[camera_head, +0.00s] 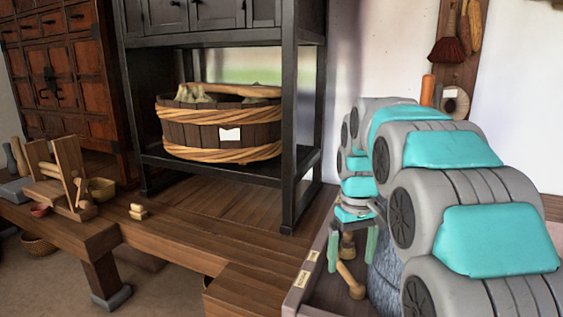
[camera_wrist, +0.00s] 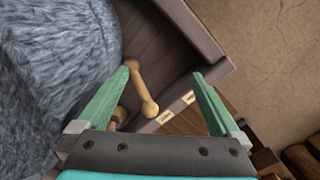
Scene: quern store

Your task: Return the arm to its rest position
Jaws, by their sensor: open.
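My arm shows on the right of the head view, its grey and teal links bent so that the hand points down. My gripper (camera_head: 351,254) is over a wooden tray (camera_head: 292,300) with raised walls. In the wrist view my gripper (camera_wrist: 165,85) has its two green fingers wide apart. A pale wooden pestle-like piece (camera_wrist: 143,88) lies in the tray, seen between the fingers; it also shows in the head view (camera_head: 351,281). I cannot tell how far below the fingers it is. Nothing is held between the fingertips.
A grey-blue furry bundle (camera_wrist: 55,75) stands close beside the left finger. A dark shelf frame (camera_head: 290,120) holds a rope-bound tub (camera_head: 200,135). A brush (camera_head: 447,48) hangs on the wall.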

